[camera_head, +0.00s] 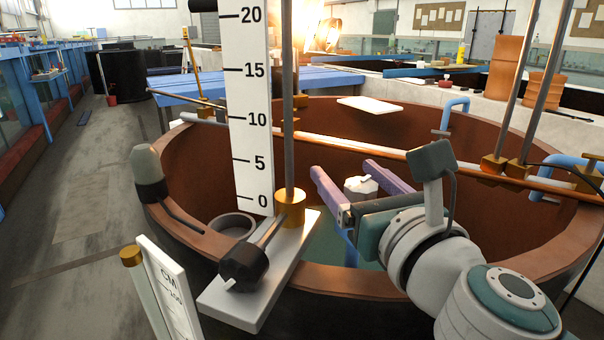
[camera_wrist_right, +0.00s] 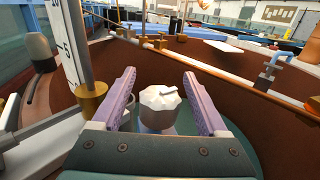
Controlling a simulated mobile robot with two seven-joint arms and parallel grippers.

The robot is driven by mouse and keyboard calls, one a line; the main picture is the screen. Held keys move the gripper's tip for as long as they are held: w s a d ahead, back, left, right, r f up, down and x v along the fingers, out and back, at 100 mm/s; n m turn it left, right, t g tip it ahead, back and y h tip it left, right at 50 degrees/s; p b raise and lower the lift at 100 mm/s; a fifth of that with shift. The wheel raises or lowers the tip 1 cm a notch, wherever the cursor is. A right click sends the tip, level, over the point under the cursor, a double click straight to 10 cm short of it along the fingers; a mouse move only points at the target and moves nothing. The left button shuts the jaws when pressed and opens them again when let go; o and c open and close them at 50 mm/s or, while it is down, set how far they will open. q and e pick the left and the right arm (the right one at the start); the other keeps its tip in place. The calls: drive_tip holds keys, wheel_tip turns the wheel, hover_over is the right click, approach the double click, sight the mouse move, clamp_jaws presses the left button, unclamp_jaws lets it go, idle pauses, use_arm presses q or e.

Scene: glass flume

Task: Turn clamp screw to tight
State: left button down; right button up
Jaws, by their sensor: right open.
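A white faceted knob (camera_head: 360,187) with a raised bar on top shows over the round tank. In the right wrist view the knob (camera_wrist_right: 160,106) appears between my right gripper's two purple fingers, with a gap on each side. My right gripper (camera_head: 342,168) is open, its fingers reaching over the tank; the wrist view also shows it (camera_wrist_right: 158,74). A brass clamp block (camera_head: 290,208) holds an upright rod, and a black knob (camera_head: 243,266) on a short shaft sticks out from it. I cannot tell which knob is the clamp screw. My left gripper is out of view.
A tall white scale (camera_head: 250,110) stands left of the rod. The brown tank rim (camera_head: 345,283) surrounds the work area. A long copper-coloured rail (camera_head: 375,147) crosses the tank behind my gripper. A grey-capped post (camera_head: 149,172) stands at the left rim.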

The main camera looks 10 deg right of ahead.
drive_tip(key=shift+w, duration=0.1)
clamp_jaws()
idle(0.6)
